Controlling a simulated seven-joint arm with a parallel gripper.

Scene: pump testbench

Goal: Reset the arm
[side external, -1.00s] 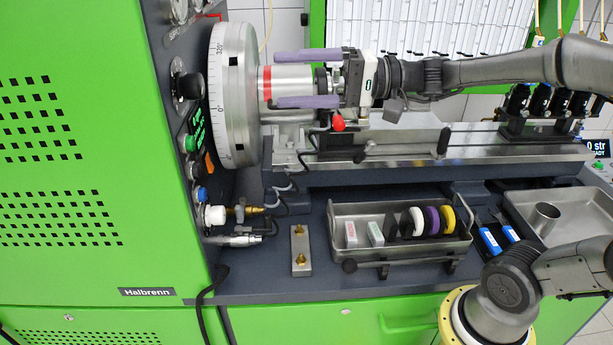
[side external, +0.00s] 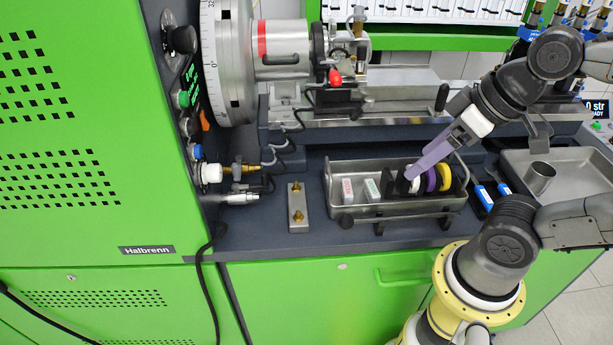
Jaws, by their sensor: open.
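My gripper (side external: 416,172) has long purple fingers and points down and to the left. Seen from the side, its fingers overlap in the picture, and no object shows held in it. Its tips appear in front of or just above the metal tray (side external: 400,208), near the white ring; whether they touch anything I cannot tell. My arm comes in from the upper right. The silver pump (side external: 284,50) with a red band sits at the graduated wheel (side external: 228,70), clear of my gripper.
The tray holds small blocks (side external: 372,189) and black, white, purple and yellow rings (side external: 444,178). Blue-handled tools (side external: 484,197) and a second tray with a cup (side external: 540,178) lie to the right. A plate with brass fittings (side external: 297,208) lies left. A rail (side external: 400,118) runs behind.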

